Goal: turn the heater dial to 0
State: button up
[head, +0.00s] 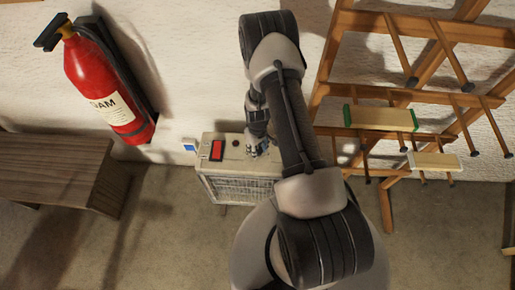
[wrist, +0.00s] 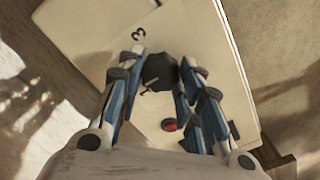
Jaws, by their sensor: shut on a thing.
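The heater (head: 240,188) is a cream box with a wire grille, standing on the floor by the wall. Its dark dial (wrist: 158,71) shows in the wrist view on the pale top panel. My gripper (wrist: 162,62) is shut on the dial, one blue-and-grey finger on each side. A pale line on the dial points to the lower left, towards a small mark that looks like a 1. A printed 3 (wrist: 138,34) is at the upper left. I cannot make out a 0. In the head view my gripper (head: 255,149) covers the dial.
A red switch (head: 217,151) is on the heater top; a red lamp (wrist: 168,125) shows in the wrist view. A fire extinguisher (head: 100,82) hangs at left above a wooden bench (head: 62,170). A wooden rack (head: 425,90) with clamped laths stands close on the right.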

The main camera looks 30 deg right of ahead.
jog(key=n, duration=0.4)
jog(key=shift+n, duration=0.3)
jog(key=n+b, duration=0.1)
jog(key=n, duration=0.3)
jog(key=shift+n, duration=0.3)
jog(key=n, duration=0.4)
jog(key=shift+n, duration=2.4)
jog(key=o, duration=1.1)
